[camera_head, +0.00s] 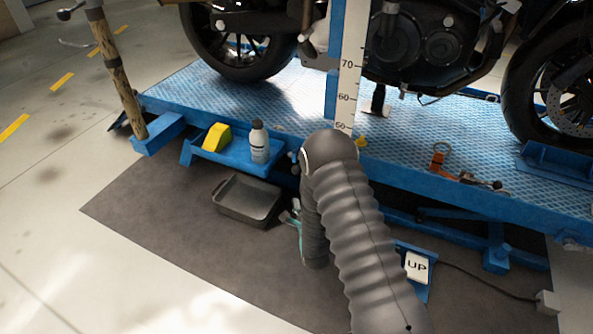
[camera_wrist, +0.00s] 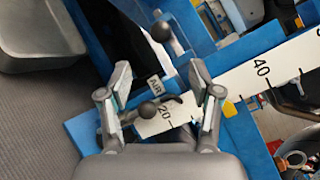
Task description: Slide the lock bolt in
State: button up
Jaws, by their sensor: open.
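In the wrist view my gripper (camera_wrist: 160,75) is open, one finger on each side of a dark ball-ended handle (camera_wrist: 149,109). The handle lies in front of the white scale near the 20 mark and looks like the lock bolt, though I cannot be sure. I see no finger closed on it; contact cannot be told. In the head view my arm hides the bolt area and most of the gripper.
The white scale post (camera_head: 346,90) rises beside the blue lift platform (camera_head: 290,110) bearing a motorcycle (camera_head: 410,45). A blue side tray (camera_head: 215,150) holds a bottle (camera_head: 259,143) and a yellow block (camera_head: 216,137). A grey pan (camera_head: 247,200) and UP pedal (camera_head: 417,267) are on the floor.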

aim_at(297, 173)
jog(key=x, duration=1.3)
jog(key=shift+w+r, duration=0.1)
jog(key=shift+w, duration=0.1)
grip_shut()
